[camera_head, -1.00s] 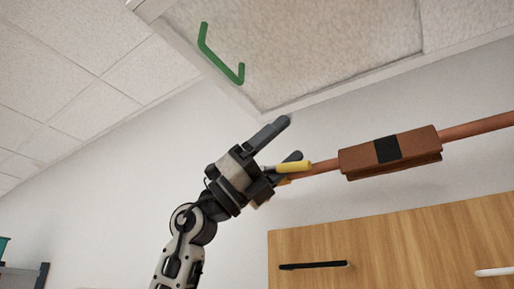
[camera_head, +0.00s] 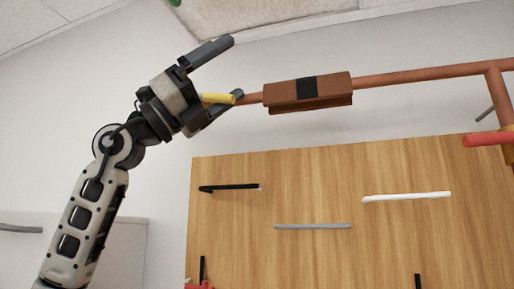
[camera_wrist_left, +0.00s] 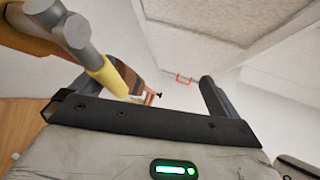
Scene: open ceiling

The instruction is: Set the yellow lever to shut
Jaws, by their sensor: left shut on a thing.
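The yellow lever (camera_head: 217,98) sits at the left end of a copper pipe (camera_head: 420,74), left of a brown block with a black band. Its handle points along the pipe in the head view. My left gripper (camera_head: 234,70) is shut on the lever, which lies between the fingers, close to the lower one. In the left wrist view the yellow lever (camera_wrist_left: 108,82) shows on a grey stem beside the left finger. The lever's base is partly hidden by my gripper. My right gripper is not in view.
The brown block (camera_head: 308,92) is clamped round the pipe just right of my gripper. A wooden panel (camera_head: 300,200) with black, grey and white bars is below. A red handle (camera_head: 487,139) is at the right.

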